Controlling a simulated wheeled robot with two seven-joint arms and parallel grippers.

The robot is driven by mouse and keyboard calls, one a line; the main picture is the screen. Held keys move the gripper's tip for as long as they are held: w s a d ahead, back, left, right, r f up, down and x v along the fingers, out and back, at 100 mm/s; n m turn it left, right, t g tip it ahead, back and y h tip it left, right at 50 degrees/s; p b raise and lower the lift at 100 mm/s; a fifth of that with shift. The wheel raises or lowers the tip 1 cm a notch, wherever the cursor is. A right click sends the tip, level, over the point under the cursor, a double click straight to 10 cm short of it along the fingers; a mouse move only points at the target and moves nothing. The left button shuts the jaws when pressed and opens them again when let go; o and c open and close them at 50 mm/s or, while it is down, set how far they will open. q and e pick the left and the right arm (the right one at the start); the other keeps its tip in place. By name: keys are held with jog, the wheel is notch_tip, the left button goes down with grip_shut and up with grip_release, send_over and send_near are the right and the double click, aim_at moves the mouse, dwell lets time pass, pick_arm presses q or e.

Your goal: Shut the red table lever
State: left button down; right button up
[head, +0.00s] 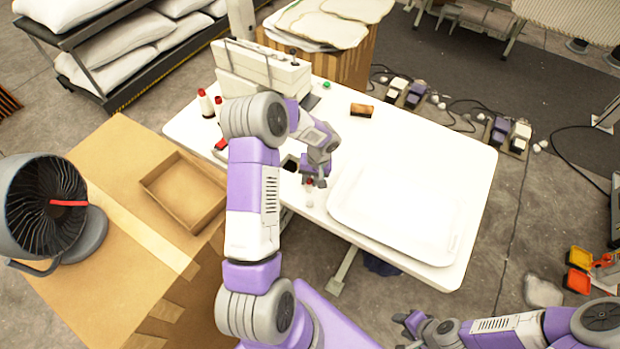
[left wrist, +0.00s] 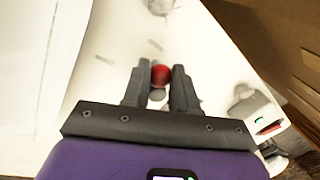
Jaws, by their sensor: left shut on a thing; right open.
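The red lever knob (left wrist: 160,74) shows between the fingertips of my left gripper (left wrist: 158,82) in the left wrist view. In the head view, my left gripper (head: 312,178) points down at the near left edge of the white table (head: 440,150), and a small bit of red (head: 309,183) shows at its tips. It is shut on the knob. The lever's shaft is mostly hidden by the fingers. My right gripper (head: 408,326) is open and empty, low in the head view and away from the table.
A white machine (head: 262,68), a brown roll (head: 362,110) and red-topped spools (head: 205,103) are on the table. A cardboard tray (head: 185,190) and a fan (head: 50,205) stand at the left.

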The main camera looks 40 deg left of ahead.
dwell(0.3)
pick_arm(q)
jog(key=n+b, duration=0.1)
jog(key=w+n+b, duration=0.1)
jog(key=shift+d+f+b, duration=0.1)
jog(key=shift+d+b, duration=0.15)
jog(key=shift+b, duration=0.05)
jog(key=n+b, duration=0.1)
jog(key=w+n+b, duration=0.1)
jog(key=shift+d+n+h, duration=0.2)
jog(key=shift+n+h, duration=0.1)
jog(key=shift+w+n+g+h+b, duration=0.3)
jog(key=shift+w+n+b, duration=0.15)
jog(key=shift+n, duration=0.75)
jog(key=shift+w+n, duration=0.35)
jog(key=shift+n, duration=0.35)
jog(key=shift+w+n, duration=0.3)
jog(key=shift+n, duration=0.4)
jog(key=shift+r+h, duration=0.2)
jog(key=shift+h, duration=0.1)
jog(key=c, duration=0.9)
grip_release()
